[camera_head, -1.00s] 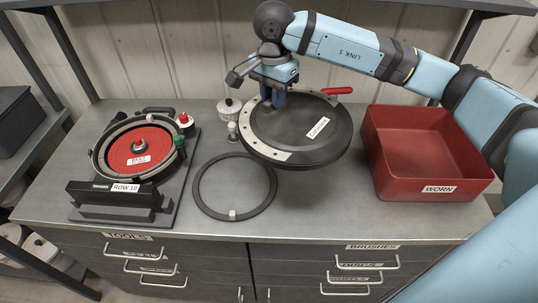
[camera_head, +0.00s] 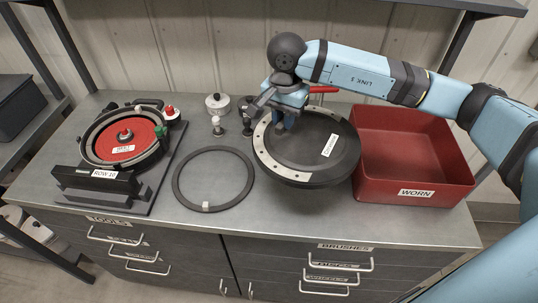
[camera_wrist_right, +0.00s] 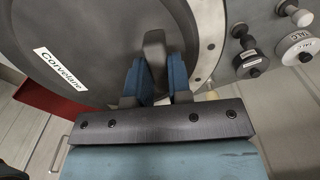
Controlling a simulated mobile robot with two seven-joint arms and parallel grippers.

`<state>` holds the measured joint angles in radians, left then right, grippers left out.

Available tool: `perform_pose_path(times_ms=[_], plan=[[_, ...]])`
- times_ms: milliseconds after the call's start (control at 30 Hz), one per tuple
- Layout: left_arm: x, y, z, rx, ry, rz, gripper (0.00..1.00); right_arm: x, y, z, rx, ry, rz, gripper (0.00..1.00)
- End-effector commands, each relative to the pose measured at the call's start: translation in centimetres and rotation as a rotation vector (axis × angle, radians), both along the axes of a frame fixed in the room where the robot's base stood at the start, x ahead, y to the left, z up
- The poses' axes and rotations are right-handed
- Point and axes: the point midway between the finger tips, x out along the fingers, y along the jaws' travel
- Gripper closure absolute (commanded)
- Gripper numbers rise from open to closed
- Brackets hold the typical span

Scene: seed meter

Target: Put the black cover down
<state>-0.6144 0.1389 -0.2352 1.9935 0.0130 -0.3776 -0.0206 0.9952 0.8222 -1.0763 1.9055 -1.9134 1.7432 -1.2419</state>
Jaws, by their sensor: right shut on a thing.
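The round black cover (camera_head: 308,165), with a pale drilled rim strip and a white label, is in my right gripper (camera_head: 283,122) in the head view. The blue fingers (camera_wrist_right: 158,82) are shut on a dark tab (camera_wrist_right: 155,52) on the cover in the right wrist view. The cover appears held above the bench (camera_head: 235,225), its right edge overlapping the red bin's left wall in the picture. Its height above the bench is hard to tell. My left gripper is not in view.
The red WORN bin (camera_head: 417,194) stands right of the cover. A dark flat ring (camera_head: 179,180) lies to the left. The seed meter (camera_head: 125,140) with its red disc is at far left. Small knobbed parts (camera_head: 217,103) and a red handle (camera_head: 322,89) are behind.

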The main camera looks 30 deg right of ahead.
Motion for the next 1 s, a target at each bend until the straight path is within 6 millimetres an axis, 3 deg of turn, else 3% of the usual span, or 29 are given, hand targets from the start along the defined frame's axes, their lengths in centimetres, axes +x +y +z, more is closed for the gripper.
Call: perform_pose_path(times_ms=[200,400,667,900,1000], plan=[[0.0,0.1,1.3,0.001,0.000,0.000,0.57,-0.1,0.0,-5.9,-0.001,0.006,-0.002,1.00],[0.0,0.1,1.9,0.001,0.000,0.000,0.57,-0.1,0.0,-10.2,0.000,0.002,-0.002,1.00],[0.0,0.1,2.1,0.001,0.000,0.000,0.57,0.0,0.0,-12.3,-0.001,0.001,-0.002,1.00],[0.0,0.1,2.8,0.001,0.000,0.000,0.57,0.0,0.0,-15.6,0.000,0.002,-0.003,1.00],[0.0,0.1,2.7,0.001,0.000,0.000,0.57,0.0,0.0,-15.9,0.001,-0.001,-0.002,1.00]])
